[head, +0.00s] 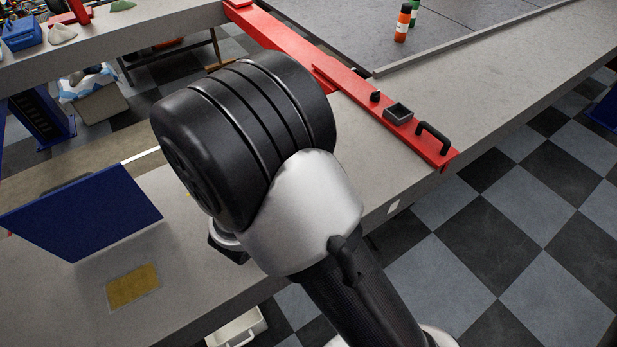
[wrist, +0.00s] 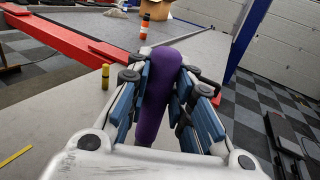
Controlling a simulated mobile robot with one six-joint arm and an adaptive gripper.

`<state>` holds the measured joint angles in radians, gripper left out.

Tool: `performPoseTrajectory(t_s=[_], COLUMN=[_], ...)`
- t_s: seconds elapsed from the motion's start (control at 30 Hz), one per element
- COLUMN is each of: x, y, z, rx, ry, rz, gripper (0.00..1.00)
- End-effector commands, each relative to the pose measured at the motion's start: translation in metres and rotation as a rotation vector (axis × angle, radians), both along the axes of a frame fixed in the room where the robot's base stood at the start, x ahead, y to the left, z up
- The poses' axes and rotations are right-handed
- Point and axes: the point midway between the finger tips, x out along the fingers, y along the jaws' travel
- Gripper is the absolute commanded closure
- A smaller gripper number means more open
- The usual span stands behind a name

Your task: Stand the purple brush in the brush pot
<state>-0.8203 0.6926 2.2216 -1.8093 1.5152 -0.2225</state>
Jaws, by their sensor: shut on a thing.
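The purple brush (wrist: 155,105) shows in the wrist view as a thick, rounded purple shape. My gripper (wrist: 165,78) is shut on it, with the blue-padded fingers on both sides. The brush's far end points away from the camera, and its near end is hidden behind the gripper body. In the head view my arm hides the gripper and the brush. I cannot pick out the brush pot for sure in either view.
A blue panel (head: 80,215) stands at left. A yellow-black cylinder (wrist: 105,77) and an orange-banded cylinder (wrist: 144,27) stand beyond my gripper.

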Motion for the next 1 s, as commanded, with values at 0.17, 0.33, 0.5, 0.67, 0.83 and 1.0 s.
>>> performPoseTrajectory(t_s=[0.17, 0.33, 0.5, 0.67, 0.83, 1.0], x=[0.000, 0.000, 0.000, 0.000, 0.000, 0.000], y=[0.000, 0.000, 0.000, 0.000, 0.000, 0.000], z=[-0.040, -0.052, -0.070, -0.093, -0.093, -0.095], rx=[-0.001, 0.001, -0.001, 0.000, 0.002, 0.001], ry=[0.000, -0.002, 0.000, -0.001, -0.003, -0.002], rz=[0.000, 0.001, 0.001, 0.001, 0.001, 0.001], gripper=[1.00, 1.00, 1.00, 1.00, 1.00, 1.00])
